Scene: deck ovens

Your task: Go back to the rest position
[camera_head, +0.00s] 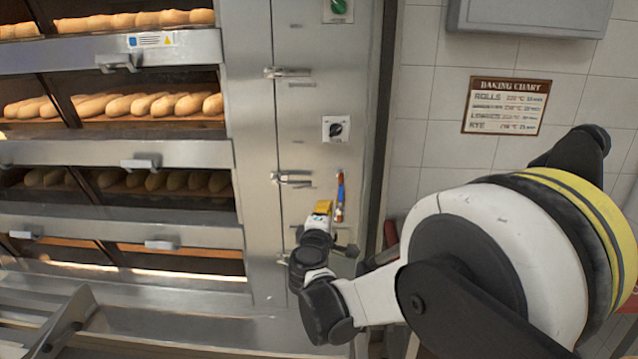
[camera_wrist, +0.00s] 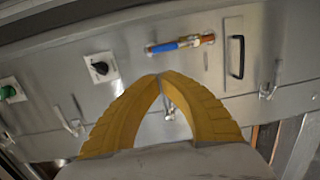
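My gripper (camera_head: 322,207) is in front of the steel control panel (camera_head: 305,100) of the deck ovens, close to a blue-handled valve (camera_head: 340,195) on a brass pipe. In the wrist view my gripper's yellow fingers (camera_wrist: 158,78) curve together and their tips meet, with nothing seen between them. The blue valve handle (camera_wrist: 163,47) lies beyond the fingertips there, apart from them. My white and black arm reaches in from the right in the head view.
Deck ovens with loaves (camera_head: 150,104) stand at the left, with protruding door handles (camera_head: 118,62). Panel latches (camera_head: 290,178) and a black-knobbed dial (camera_head: 336,129) are near my gripper. A baking chart (camera_head: 506,106) hangs on the tiled wall, below a grey box (camera_head: 530,15).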

